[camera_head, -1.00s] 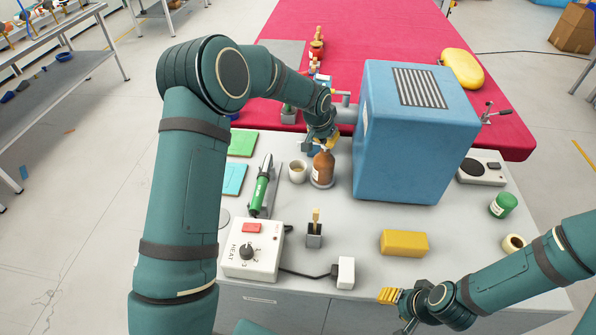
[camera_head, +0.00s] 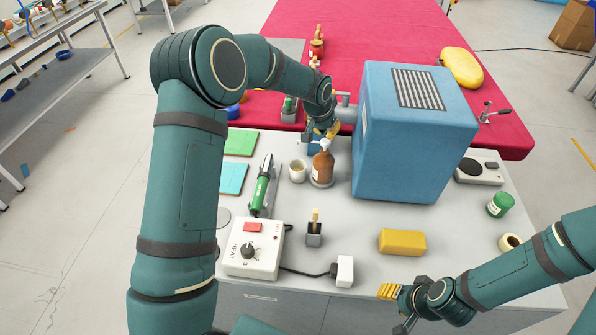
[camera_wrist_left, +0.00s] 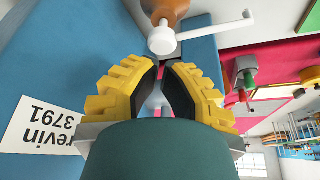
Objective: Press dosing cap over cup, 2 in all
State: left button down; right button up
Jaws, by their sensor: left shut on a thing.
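A brown bottle (camera_head: 323,169) with a white dosing cap (camera_head: 325,145) stands upright on the grey bench. A small off-white cup (camera_head: 297,171) stands just left of it. My left gripper (camera_head: 333,130) is just above the cap. In the left wrist view, its yellow fingers (camera_wrist_left: 163,68) nearly meet, and the dosing cap (camera_wrist_left: 162,39), with its long white spout, lies just beyond the tips. What is between the fingers is unclear. My right gripper (camera_head: 390,291) is low at the bench's front edge, apart from these objects; its jaw opening is unclear.
A large blue box (camera_head: 413,145) stands close right of the bottle. A green-handled tool (camera_head: 261,188) rests in a holder left of the cup. In front are a heat controller (camera_head: 254,247), a small brush holder (camera_head: 314,236) and a yellow block (camera_head: 402,241).

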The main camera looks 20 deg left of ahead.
aim_at(325, 142)
pick_arm(q)
jog(key=shift+f, duration=0.15)
jog(key=shift+f+b, duration=1.6)
jog(key=shift+f, duration=0.45)
jog(key=shift+s, duration=0.1)
jog(key=shift+r+p, duration=1.1)
jog(key=shift+r, duration=1.1)
jog(key=shift+r, duration=0.1)
notch_tip(325, 142, up, 6)
jog(key=p, duration=0.3)
